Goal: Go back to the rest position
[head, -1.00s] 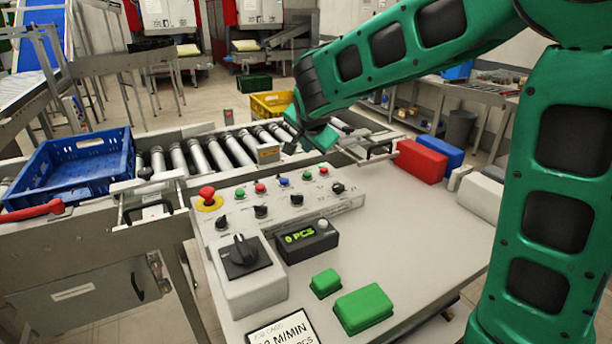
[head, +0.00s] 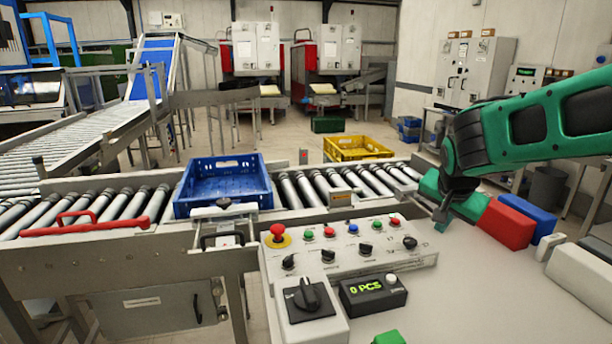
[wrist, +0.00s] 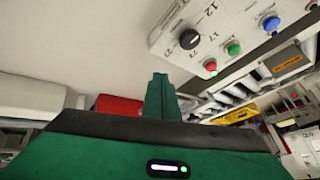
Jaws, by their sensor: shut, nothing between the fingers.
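My gripper (head: 441,218) hangs at the end of my green arm in the head view, just right of the control panel (head: 350,250) and left of the red block (head: 508,225). Its fingers point down and are shut, with nothing between them. In the wrist view my gripper (wrist: 160,82) shows as a narrow green pair of fingers pressed together. The panel's knobs and buttons show beside it in that view, apart from the fingers. Its exact height over the table cannot be told.
A blue crate (head: 222,202) sits on the roller conveyor (head: 300,190). A yellow crate (head: 358,150) stands behind the conveyor. A blue block (head: 530,215) and pale boxes (head: 585,268) lie right of the red block.

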